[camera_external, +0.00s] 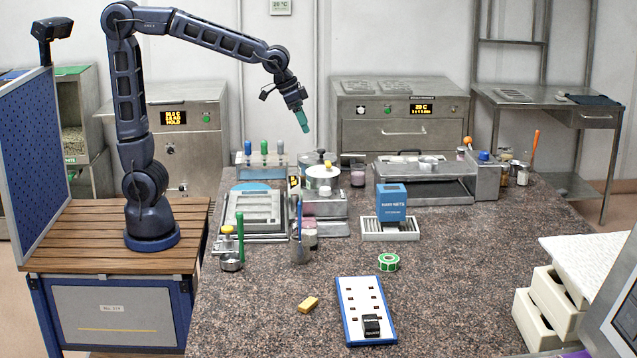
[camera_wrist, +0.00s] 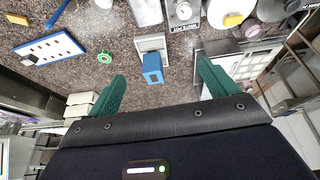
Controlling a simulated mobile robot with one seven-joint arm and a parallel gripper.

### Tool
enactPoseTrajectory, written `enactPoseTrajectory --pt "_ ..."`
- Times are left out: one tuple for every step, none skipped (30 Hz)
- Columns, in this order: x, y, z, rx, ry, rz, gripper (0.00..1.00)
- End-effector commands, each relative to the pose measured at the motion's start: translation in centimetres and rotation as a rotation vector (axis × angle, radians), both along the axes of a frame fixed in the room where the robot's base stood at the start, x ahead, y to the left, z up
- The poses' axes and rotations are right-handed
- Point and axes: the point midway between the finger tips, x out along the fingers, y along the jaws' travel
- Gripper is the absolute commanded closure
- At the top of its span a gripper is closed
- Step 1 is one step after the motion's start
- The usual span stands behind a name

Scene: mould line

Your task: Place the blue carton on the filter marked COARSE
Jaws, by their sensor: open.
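The blue carton (camera_external: 392,202), with white lettering on its front, stands upright on a white slotted tray (camera_external: 372,232) on the stone worktop. In the wrist view the carton (camera_wrist: 152,68) lies between my fingers in the picture, with the tray (camera_wrist: 150,43) beyond it. My gripper (camera_external: 304,122), with green fingers, is high above the worktop, left of the carton and well apart from it. In the wrist view my gripper (camera_wrist: 161,69) is open and empty. I cannot read the word COARSE anywhere, so I cannot tell which thing is that filter.
A green tape roll (camera_external: 388,261), a yellow block (camera_external: 308,304) and a blue-edged white panel (camera_external: 350,303) lie in front. A lidded pot (camera_external: 322,180) and a rack with coloured handles (camera_external: 262,162) stand behind left; a metal tray unit (camera_external: 425,185) stands behind right.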

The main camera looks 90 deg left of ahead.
Motion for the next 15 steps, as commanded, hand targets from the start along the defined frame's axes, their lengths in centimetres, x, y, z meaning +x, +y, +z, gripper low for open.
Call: enactPoseTrajectory --pt "-1.9 0.4 0.5 -0.001 -0.005 0.001 0.15" --pt "-2.9 0.6 0.6 -0.001 -0.005 0.001 0.15" --pt "-4.3 0.8 0.8 -0.001 -0.005 0.001 0.15" --pt "-5.4 1.0 0.9 -0.001 -0.006 0.0 0.15" --pt "-6.5 1.2 1.0 -0.001 -0.006 0.0 0.15" --pt "-7.8 1.4 1.1 0.0 -0.007 -0.001 0.15" --pt "-8.9 1.6 1.0 0.001 -0.007 -0.002 0.15" --pt "-9.9 1.7 1.1 0.001 -0.008 -0.002 0.15" --pt "-11.3 1.9 1.0 0.002 -0.008 -0.003 0.15" --pt "-12.3 2.0 1.0 0.003 -0.008 -0.003 0.15" --pt "-13.4 2.1 0.8 0.004 -0.008 -0.002 0.15" --pt "-14.7 2.3 0.7 0.006 -0.009 -0.003 0.15" --pt "-15.7 2.4 0.6 0.007 -0.01 -0.003 0.15" --pt "-16.7 2.5 0.4 0.009 -0.01 -0.003 0.15" --pt "-18.0 2.6 0.2 0.011 -0.01 -0.004 0.15"
